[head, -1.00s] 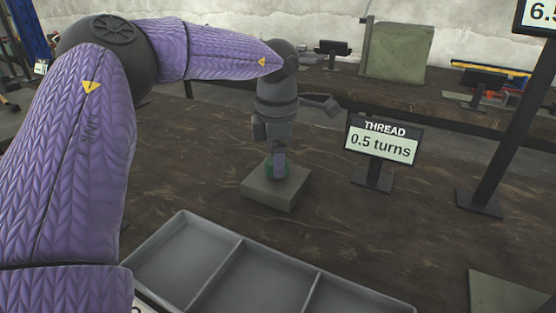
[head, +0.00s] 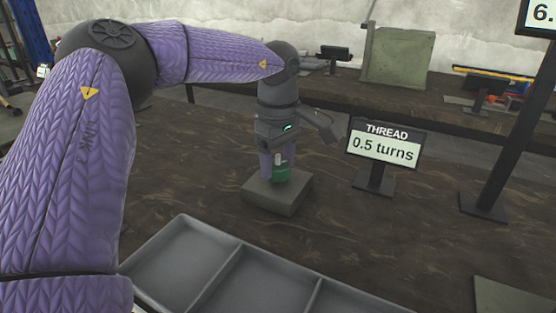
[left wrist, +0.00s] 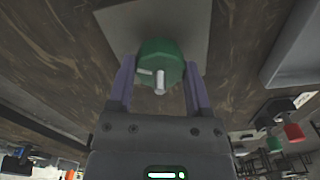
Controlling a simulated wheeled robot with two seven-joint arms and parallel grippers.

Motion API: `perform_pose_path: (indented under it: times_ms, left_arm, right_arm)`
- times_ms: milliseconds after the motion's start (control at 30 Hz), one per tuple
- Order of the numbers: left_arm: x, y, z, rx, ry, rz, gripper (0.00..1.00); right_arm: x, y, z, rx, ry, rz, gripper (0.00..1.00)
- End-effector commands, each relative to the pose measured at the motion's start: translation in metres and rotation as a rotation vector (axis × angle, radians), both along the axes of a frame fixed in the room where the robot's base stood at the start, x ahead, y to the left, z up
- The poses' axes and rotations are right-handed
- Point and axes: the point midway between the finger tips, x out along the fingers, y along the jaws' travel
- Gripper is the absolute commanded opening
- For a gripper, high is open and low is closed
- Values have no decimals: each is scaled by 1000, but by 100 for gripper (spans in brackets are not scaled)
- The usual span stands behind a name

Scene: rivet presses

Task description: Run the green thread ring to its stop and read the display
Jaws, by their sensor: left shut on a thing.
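The green thread ring (head: 281,173) sits on a grey block (head: 272,197) on the bench. My left gripper (head: 273,166) comes down on it from above, shut on the ring. In the left wrist view the green ring (left wrist: 152,52) is between the two purple fingers, with a pale pin standing at its middle and a pale mark beside the pin. The display (head: 383,149) on a stand right of the block reads "THREAD 0.5 turns". My right gripper is in neither view.
A grey tray with compartments (head: 240,246) lies in front of the block. A dark post (head: 514,125) carries a second, cut-off display (head: 541,16) at the right. The bench between block and tray is mostly clear.

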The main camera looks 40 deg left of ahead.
Motion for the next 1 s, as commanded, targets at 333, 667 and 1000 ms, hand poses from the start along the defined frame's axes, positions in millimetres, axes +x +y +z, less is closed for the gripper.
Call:
perform_pose_path:
  times_ms: [333,667,1000]
  left_arm:
    - [1,0,1,0,-5,-176,5]
    - [1,0,1,0,-5,-229,5]
    - [1,0,1,0,-5,-230,5]
  right_arm:
    - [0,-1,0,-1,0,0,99]
    - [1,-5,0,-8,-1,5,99]
    - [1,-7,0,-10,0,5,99]
